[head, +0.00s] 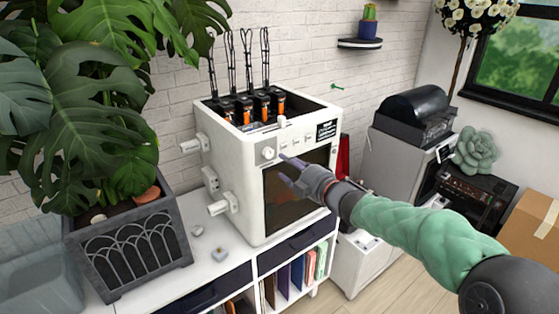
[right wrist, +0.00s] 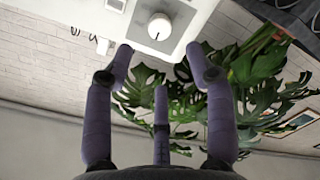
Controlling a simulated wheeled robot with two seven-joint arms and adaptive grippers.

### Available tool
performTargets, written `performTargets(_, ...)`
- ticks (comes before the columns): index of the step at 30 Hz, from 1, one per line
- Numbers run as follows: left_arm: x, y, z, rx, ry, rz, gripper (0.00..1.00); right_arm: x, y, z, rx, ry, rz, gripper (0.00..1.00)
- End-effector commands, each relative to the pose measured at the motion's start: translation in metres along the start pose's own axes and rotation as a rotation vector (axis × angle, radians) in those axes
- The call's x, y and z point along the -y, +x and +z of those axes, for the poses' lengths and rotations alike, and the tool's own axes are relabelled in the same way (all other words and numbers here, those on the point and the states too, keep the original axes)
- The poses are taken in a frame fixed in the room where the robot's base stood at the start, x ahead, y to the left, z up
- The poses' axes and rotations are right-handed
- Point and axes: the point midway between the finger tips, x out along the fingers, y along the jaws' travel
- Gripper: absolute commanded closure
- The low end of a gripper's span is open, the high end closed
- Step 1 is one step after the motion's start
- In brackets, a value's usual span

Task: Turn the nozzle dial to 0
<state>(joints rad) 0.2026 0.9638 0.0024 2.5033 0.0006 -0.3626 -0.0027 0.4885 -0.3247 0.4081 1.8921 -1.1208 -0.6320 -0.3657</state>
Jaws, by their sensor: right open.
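The nozzle dial (head: 268,153) is a round white knob on a grey panel at the upper left of the white machine's front (head: 250,205). In the right wrist view the dial (right wrist: 159,27) shows at the top centre, with a short dark mark on its lower part. I cannot read any numbers around it. My right gripper (head: 284,168) is in front of the machine, just right of and below the dial. Its purple fingers (right wrist: 155,50) are spread open and empty, apart from the dial. My left gripper is not in view.
The machine stands on a white shelf unit (head: 215,265) with two small grey pieces on top. A large plant in a grey planter (head: 130,245) is at the left. Another grey machine (head: 400,150) stands at the right. White spools or pegs stick out of the machine's left side.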

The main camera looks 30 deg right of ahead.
Motion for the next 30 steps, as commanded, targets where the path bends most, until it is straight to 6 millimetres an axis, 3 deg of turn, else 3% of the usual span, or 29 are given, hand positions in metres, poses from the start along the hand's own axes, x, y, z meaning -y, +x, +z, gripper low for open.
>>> performTargets(3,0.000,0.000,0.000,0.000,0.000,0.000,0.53,-0.001,-0.019,0.001,0.002,-0.001,0.002,0.45)
performTargets(9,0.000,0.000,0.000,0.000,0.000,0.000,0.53,0.000,-0.033,0.000,0.000,-0.001,0.001,0.45)
performTargets(26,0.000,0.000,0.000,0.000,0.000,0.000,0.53,0.000,-0.035,-0.001,-0.001,-0.001,0.000,0.45)
performTargets(30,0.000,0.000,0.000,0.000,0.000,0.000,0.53,0.011,-0.029,0.004,0.006,0.035,-0.015,0.45)
